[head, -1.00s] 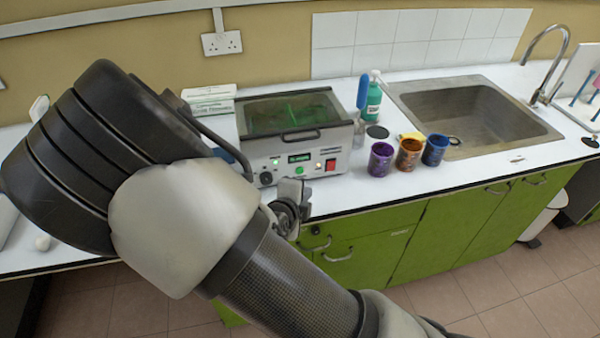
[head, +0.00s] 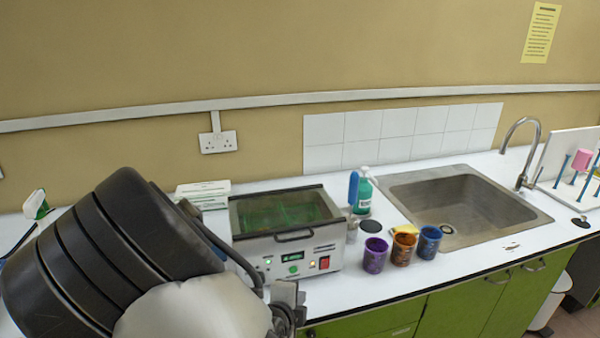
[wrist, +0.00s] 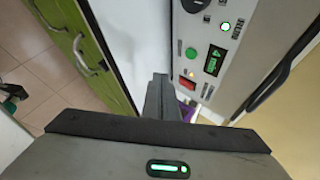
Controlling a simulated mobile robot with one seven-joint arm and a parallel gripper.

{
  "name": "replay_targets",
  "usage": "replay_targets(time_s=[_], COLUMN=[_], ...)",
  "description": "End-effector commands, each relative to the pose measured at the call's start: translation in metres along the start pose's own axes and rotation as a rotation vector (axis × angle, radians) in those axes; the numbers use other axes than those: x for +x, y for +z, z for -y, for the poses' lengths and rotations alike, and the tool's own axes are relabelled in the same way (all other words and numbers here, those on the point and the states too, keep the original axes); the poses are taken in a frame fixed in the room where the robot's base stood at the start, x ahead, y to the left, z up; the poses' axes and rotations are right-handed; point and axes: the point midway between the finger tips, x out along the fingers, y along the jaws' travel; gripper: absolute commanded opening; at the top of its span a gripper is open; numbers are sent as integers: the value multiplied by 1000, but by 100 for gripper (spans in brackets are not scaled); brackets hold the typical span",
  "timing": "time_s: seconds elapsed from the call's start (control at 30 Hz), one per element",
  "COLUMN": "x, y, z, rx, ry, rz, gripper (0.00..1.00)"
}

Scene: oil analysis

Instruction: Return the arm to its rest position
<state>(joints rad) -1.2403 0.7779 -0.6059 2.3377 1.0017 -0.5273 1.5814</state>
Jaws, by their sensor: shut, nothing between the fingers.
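My arm (head: 110,250) fills the lower left of the head view, dark with a pale grey joint. In the wrist view my gripper (wrist: 160,88) is shut with nothing between its fingers, pointing along the counter front beside a metal bath machine. In the head view only a grey metal part near the wrist (head: 287,295) shows in front of that machine, and the fingers cannot be made out clearly there.
The bath machine (head: 288,245), with a green-lit panel, stands on the white counter (head: 400,280). Purple (head: 375,255), orange (head: 403,249) and blue (head: 429,242) cups stand to its right. A green bottle (head: 363,190) and a sink (head: 462,215) lie beyond.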

Motion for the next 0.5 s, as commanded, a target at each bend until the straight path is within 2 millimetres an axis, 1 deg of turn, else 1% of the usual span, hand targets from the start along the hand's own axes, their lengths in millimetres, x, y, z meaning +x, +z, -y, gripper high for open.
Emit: replay_targets(time_s=[0.07, 0.17, 0.27, 0.3, 0.37, 0.4, 0.47, 0.5], x=[-8, -27, -58, -72, -95, -111, -135, -152], y=[-1, 3, 2, 0, -6, -13, -27, -38], z=[6, 16, 37, 48, 67, 80, 98, 110], rx=[-21, -100, -220, -277, -370, -437, -549, -628], ry=[85, 215, 304, 319, 321, 312, 285, 260], rz=[38, 144, 294, 356, 446, 500, 571, 609], gripper=[0, 0, 0, 0, 0, 0, 0, 0])
